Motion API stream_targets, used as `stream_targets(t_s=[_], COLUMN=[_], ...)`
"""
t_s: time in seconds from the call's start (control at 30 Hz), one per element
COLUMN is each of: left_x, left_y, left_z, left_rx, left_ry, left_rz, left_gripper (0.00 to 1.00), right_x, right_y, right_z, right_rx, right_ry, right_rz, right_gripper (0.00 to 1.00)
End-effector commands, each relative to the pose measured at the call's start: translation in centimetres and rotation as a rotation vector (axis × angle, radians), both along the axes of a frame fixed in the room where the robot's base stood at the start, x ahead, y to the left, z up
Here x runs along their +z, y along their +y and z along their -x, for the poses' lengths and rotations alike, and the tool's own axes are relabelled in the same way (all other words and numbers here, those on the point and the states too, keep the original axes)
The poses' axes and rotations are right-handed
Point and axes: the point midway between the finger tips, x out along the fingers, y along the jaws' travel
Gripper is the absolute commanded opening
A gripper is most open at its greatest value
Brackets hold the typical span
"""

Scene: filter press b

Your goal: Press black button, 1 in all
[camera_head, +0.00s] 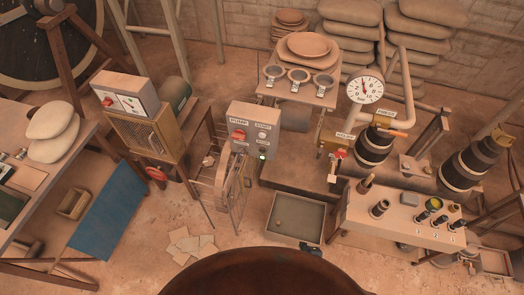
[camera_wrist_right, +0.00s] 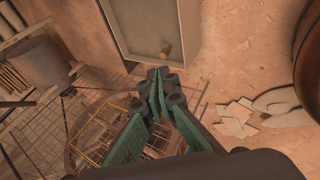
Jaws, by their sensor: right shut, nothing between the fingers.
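The grey control box (camera_head: 252,125) labelled PUMP stands on a stand near the middle of the head view. A black button is too small to make out for sure; a dark spot shows low on the right of the face. My right gripper (camera_wrist_right: 160,76) has green-sided fingers, shut with nothing between them, pointing down in the wrist view. No button shows in the wrist view. My left gripper is not in view.
A wire basket (camera_wrist_right: 88,153) lies below my right gripper, and a grey tray (camera_wrist_right: 124,38) is beyond its fingertips. Loose papers (camera_wrist_right: 235,116) lie on the floor. Another box with a red switch and gauge (camera_head: 124,95) stands left. A bench (camera_head: 400,225) with fittings stands right.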

Motion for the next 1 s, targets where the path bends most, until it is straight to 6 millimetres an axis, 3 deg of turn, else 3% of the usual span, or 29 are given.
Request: stream_targets(t_s=[0.03,0.2,0.43,0.6,0.7,0.83,1.0], left_x=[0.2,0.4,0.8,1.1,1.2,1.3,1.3], left_y=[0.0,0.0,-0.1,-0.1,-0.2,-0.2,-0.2], left_z=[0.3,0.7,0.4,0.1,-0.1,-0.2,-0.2], left_rx=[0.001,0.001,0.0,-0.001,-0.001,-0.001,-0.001], left_ry=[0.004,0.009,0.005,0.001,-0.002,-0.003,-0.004], left_rz=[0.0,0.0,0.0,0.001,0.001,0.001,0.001], left_gripper=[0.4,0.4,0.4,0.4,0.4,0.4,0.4], right_x=[2.4,10.4,22.9,32.2,36.6,40.4,42.3], right_y=[1.5,6.5,13.5,18.2,20.2,21.8,22.7], right_z=[-2.4,-8.8,-14.5,-16.4,-16.7,-16.6,-16.5], right_rx=[0.076,0.331,0.622,0.78,0.84,0.884,0.904], right_ry=[-0.061,-0.268,-0.57,-0.788,-0.89,-0.977,-1.022], right_rz=[0.034,0.184,0.428,0.627,0.729,0.822,0.873], right_gripper=[0.0,0.0,0.0,0.0,0.0,0.0,0.0])
